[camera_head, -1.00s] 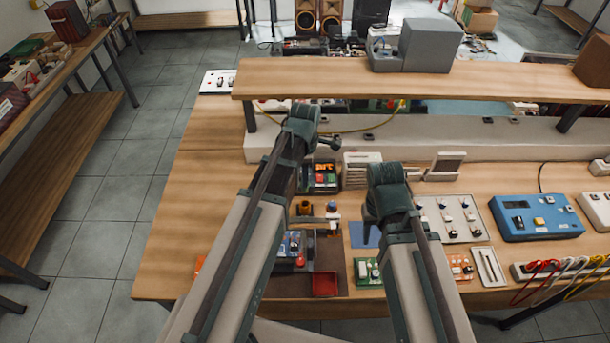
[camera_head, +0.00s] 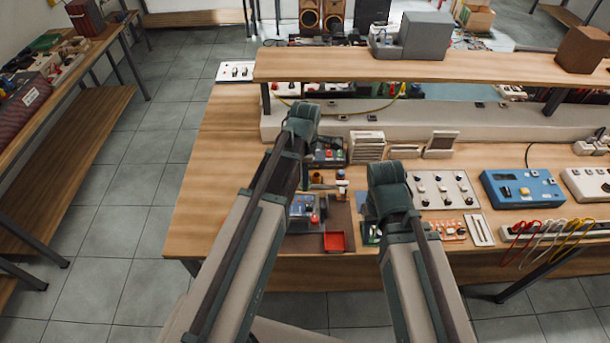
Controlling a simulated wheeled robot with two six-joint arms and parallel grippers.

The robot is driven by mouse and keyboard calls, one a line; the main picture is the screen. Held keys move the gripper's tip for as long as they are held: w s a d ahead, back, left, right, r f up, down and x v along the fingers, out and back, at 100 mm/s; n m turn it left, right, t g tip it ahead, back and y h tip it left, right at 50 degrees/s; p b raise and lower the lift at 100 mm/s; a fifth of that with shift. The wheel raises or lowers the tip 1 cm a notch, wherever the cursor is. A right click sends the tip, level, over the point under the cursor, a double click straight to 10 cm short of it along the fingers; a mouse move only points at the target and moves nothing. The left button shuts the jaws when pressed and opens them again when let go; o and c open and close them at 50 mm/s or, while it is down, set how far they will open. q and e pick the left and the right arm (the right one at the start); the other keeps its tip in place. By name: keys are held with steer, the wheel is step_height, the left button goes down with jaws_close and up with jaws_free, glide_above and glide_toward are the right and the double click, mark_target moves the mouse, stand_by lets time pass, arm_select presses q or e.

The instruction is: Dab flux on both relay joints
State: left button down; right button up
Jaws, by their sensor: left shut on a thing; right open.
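My two arms rise from the bottom of the head view, and their upper links hide both grippers, so I cannot see what either jaw holds. A brown work mat (camera_head: 342,217) lies on the bench between the arms. On it, partly behind my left arm, is a board with blue parts (camera_head: 303,208), which may be the relay board; its joints are too small to tell. An orange-brown jar (camera_head: 316,176) and a small white container with an orange top (camera_head: 341,182) stand behind it, near a thin bar. A red tray (camera_head: 334,242) sits at the mat's front.
A raised wooden shelf (camera_head: 430,68) spans the back of the bench. A panel of knobs (camera_head: 442,189), a blue instrument (camera_head: 522,188) and hanging red, white and yellow leads (camera_head: 575,233) are on the right. The bench's left part (camera_head: 215,185) is clear, with open floor beyond.

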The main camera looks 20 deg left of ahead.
arm_select(q)
steer(key=shift+w+f, duration=0.2)
steer(key=shift+f, duration=0.05)
step_height(320, 180, down, 4)
steer(key=b, duration=0.4)
steer(key=shift+f+b, duration=0.2)
steer(key=shift+b, duration=0.2)
steer(key=shift+s+f+b, duration=0.1)
steer(key=shift+f+b, duration=0.3)
stand_by(1.7)
stand_by(0.3)
step_height(320, 180, up, 5)
steer(key=p, duration=0.4)
steer(key=shift+f+p, duration=0.15)
steer(key=shift+p, duration=0.2)
steer(key=shift+f, duration=0.1)
steer(key=shift+f, duration=0.1)
steer(key=shift+w+d+f+b, duration=0.1)
steer(key=shift+d+f+b, duration=0.2)
steer(key=shift+f+b, duration=0.25)
steer(key=shift+w+d+f+b, duration=0.1)
steer(key=shift+d+f+b, duration=0.15)
steer(key=shift+f+b, duration=0.3)
steer(key=shift+w+d+f+b, duration=0.15)
steer(key=shift+d+f+b, duration=0.35)
steer(key=shift+f+b, duration=0.25)
